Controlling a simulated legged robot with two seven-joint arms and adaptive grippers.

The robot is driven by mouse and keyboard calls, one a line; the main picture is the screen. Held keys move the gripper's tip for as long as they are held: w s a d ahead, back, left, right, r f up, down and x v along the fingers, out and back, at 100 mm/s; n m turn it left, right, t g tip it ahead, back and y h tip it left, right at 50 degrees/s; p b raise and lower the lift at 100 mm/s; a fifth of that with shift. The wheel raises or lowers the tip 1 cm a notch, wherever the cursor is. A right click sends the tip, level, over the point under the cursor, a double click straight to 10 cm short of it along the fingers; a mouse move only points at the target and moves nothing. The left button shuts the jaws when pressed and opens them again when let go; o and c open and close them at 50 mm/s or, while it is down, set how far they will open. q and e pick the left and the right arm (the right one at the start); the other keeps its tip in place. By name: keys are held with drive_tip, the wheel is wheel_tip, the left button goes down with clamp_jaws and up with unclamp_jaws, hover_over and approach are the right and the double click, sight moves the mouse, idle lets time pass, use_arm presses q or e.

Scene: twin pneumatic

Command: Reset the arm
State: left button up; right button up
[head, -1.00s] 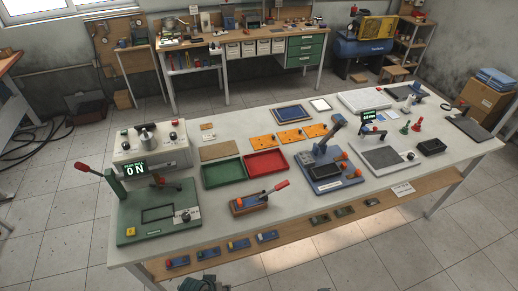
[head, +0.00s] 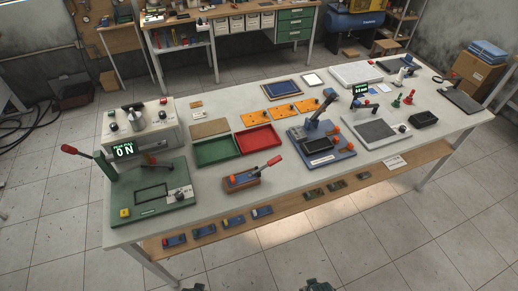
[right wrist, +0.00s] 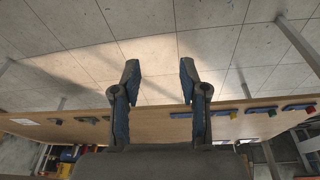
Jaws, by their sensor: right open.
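My right gripper (right wrist: 160,75) is open in the right wrist view. Its two blue-and-grey fingers stand apart with nothing between them, and floor tiles show behind. In the head view, only a small dark piece (head: 319,285), seemingly of my right gripper, shows at the bottom edge, in front of the table. Another small dark piece (head: 195,286), likely of my left gripper, shows at the bottom edge; its fingers cannot be made out. Both are apart from the workbench (head: 290,200).
A blue fixture (head: 320,150), green tray (head: 216,150) and red tray (head: 259,140) stand further right. A wooden shelf (head: 290,215) holds several small modules.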

use_arm(q)
drive_tip(key=s+a+f+g+b, duration=0.1)
drive_tip(key=s+f, duration=0.9)
drive_tip(key=f, duration=0.3)
drive_tip(key=s+a+f+b, duration=0.1)
drive_tip(key=s+a+f, duration=0.1)
drive_tip(key=s+f, duration=0.8)
wheel_tip(320, 180, down, 4)
drive_tip(key=shift+s+g, duration=0.25)
drive_tip(key=shift+g, duration=0.15)
use_arm(e)
drive_tip(key=s+d+f+g, duration=0.1)
drive_tip(key=s+d+f, duration=0.1)
drive_tip(key=s+f, duration=0.8)
drive_tip(key=s+d+f, duration=0.1)
drive_tip(key=s+f, duration=0.9)
drive_tip(key=f, duration=0.7)
drive_tip(key=shift+s+d+g, duration=0.3)
drive_tip(key=shift+d+g, duration=0.1)
use_arm(q)
drive_tip(key=shift+d, duration=0.1)
use_arm(e)
drive_tip(key=shift+d+f, duration=0.1)
drive_tip(key=shift+d, duration=0.05)
drive_tip(key=shift+c, duration=0.2)
